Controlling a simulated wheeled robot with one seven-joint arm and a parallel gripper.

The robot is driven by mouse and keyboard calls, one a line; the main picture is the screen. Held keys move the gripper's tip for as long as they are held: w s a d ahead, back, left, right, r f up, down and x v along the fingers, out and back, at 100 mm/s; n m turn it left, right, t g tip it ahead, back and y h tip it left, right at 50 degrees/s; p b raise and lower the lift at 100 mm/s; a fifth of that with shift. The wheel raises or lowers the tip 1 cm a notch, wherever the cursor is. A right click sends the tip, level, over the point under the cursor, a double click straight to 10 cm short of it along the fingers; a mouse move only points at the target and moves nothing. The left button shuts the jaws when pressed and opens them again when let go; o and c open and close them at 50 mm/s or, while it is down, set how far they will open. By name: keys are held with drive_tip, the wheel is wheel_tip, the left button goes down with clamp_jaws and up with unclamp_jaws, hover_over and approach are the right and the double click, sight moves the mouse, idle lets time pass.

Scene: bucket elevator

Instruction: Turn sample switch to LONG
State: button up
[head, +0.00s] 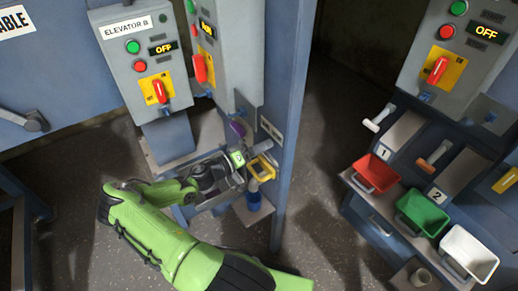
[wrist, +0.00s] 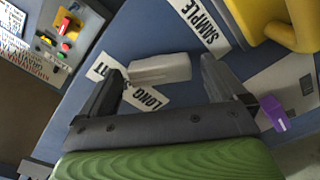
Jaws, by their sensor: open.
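In the wrist view, the sample switch (wrist: 160,68) is a pale grey lever on a blue panel. The SAMPLE label (wrist: 200,25) is above it, and the LONG label (wrist: 148,97) is just below it, partly covered. Another label, partly hidden by the left finger, ends in what looks like "RT" (wrist: 98,70). My gripper (wrist: 160,66) is open, with one finger at each end of the lever; contact cannot be told. In the head view my gripper (head: 238,178) is at the blue cabinet, and I cannot make out the switch there.
A yellow handle (head: 262,167) is close beside my gripper, and a purple handle (wrist: 273,112) is near the right finger. The ELEVATOR B box (head: 140,60) is above. Red (head: 376,173), green (head: 422,212) and white (head: 468,253) bins stand to the right, across open floor.

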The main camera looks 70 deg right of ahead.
drive_tip(key=c, duration=1.1)
drive_tip(key=shift+o, duration=0.2)
drive_tip(key=shift+n, duration=0.3)
drive_tip(key=n+p, duration=0.3)
drive_tip(key=n, duration=1)
drive_tip(key=shift+f+n, duration=0.1)
drive_tip(key=shift+n, duration=0.2)
drive_tip(key=o, duration=1.1)
drive_tip(key=shift+c, duration=0.2)
